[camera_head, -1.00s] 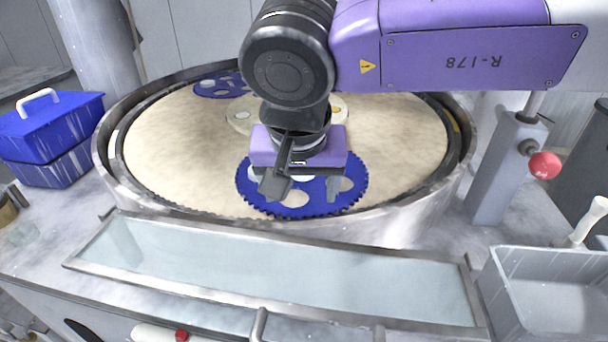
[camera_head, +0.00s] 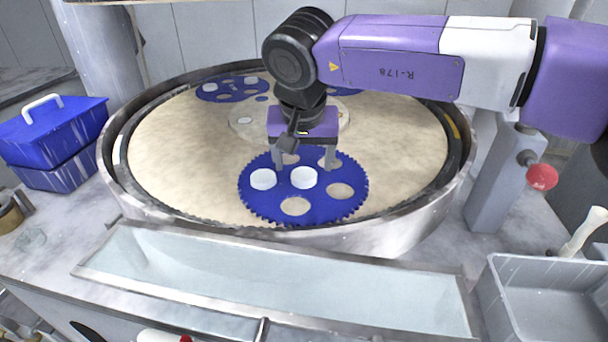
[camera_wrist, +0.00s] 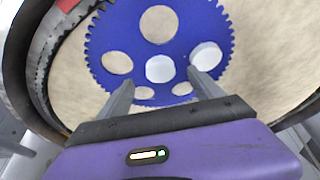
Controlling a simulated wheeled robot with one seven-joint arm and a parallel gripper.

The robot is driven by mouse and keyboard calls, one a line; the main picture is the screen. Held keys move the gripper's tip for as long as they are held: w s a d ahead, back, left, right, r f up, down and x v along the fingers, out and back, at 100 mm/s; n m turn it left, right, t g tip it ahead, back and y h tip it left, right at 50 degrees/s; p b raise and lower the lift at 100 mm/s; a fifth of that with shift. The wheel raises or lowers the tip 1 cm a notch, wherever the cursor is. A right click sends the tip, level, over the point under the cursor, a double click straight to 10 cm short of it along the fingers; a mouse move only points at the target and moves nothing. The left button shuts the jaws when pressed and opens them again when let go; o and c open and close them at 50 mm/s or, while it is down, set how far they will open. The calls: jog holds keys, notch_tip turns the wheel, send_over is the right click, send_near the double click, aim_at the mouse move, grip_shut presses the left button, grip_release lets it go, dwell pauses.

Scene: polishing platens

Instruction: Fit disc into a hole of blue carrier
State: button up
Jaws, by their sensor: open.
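The blue carrier (camera_head: 316,212), a toothed disc with round holes, lies flat near the front of the round platen. One white disc (camera_head: 303,177) is at the carrier's middle; it also shows in the wrist view (camera_wrist: 160,69). A second white disc (camera_head: 263,179) is at the carrier's left side, on the right in the wrist view (camera_wrist: 206,56). I cannot tell how deep either sits. Holes at the carrier's front (camera_head: 295,206) and right (camera_head: 340,190) show only pale platen. My gripper (camera_head: 305,167) is open and empty over the carrier's back part, behind the middle disc.
The beige platen (camera_head: 180,150) has a raised metal rim. Another blue carrier (camera_head: 232,97) with white discs lies at the back left. A pale round plate (camera_head: 243,126) is behind my gripper. A trough (camera_head: 270,285) lies in front, a grey bin (camera_head: 540,300) at the right.

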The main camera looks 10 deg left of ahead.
aim_at(304, 175)
jog(key=shift+w+f, duration=0.2)
jog(key=shift+w, duration=0.1)
jog(key=shift+p+x, duration=0.4)
jog(key=shift+x, duration=1.9)
jog(key=c, duration=1.6)
jog(key=shift+o, duration=0.2)
jog(key=shift+r, duration=0.15)
